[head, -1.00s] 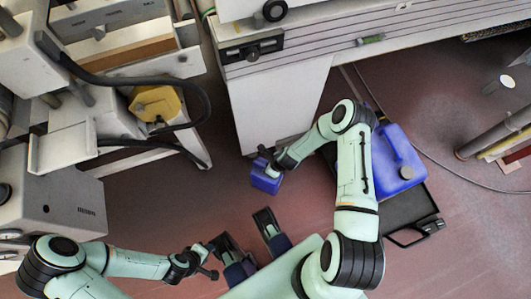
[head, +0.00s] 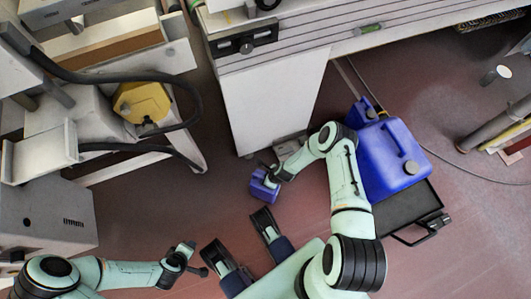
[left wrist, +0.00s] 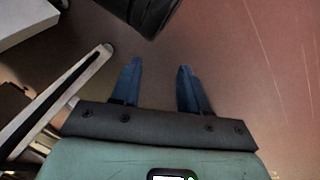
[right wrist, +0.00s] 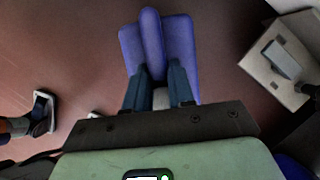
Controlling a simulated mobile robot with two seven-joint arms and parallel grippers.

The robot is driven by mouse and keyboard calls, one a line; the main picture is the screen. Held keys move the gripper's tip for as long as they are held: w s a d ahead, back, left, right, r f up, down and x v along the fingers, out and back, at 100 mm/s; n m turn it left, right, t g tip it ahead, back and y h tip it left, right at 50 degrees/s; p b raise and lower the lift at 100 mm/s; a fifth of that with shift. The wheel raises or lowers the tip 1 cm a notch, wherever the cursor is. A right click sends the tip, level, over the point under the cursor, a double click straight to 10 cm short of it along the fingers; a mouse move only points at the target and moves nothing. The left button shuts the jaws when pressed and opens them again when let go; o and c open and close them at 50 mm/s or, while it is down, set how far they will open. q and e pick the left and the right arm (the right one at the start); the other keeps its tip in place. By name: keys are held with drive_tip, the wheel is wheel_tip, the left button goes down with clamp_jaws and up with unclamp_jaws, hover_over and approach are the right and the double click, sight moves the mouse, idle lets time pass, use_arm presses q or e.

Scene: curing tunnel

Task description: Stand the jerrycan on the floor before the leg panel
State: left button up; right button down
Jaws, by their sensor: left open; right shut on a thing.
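The small blue jerrycan (head: 262,188) is in my right gripper (head: 271,176), in front of the white leg panel (head: 278,100). In the right wrist view the gripper (right wrist: 160,82) is shut on the handle of the jerrycan (right wrist: 181,45), with blue body showing on both sides. I cannot tell whether its base touches the floor. My left gripper (head: 197,258) is at the lower left in the head view, away from the jerrycan. In the left wrist view its fingers (left wrist: 158,85) are apart with nothing between them.
A large blue canister (head: 388,165) stands at the right beside my right forearm, by a black tray (head: 405,215). A yellow part (head: 142,102) and black hoses are at the machine on the left. Reddish floor (head: 150,205) is clear left of the jerrycan.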

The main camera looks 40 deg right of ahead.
drive_tip(key=shift+w+r, duration=0.1)
use_arm(q)
drive_tip(key=shift+f, duration=0.1)
use_arm(e)
drive_tip(key=c, duration=1)
unclamp_jaws()
use_arm(q)
drive_tip(key=shift+s, duration=0.1)
use_arm(e)
drive_tip(key=shift+o, duration=0.2)
use_arm(q)
drive_tip(key=s+d+r+g+h+p, duration=0.1)
drive_tip(key=s+d+r+g+p, duration=0.1)
drive_tip(key=s+d+r+p, duration=0.1)
drive_tip(key=s+r+p, duration=0.1)
drive_tip(key=s+r, duration=0.1)
drive_tip(key=s, duration=0.1)
drive_tip(key=shift+s+d+m, duration=0.2)
drive_tip(key=shift+s+m, duration=0.1)
use_arm(e)
drive_tip(key=v, duration=1.2)
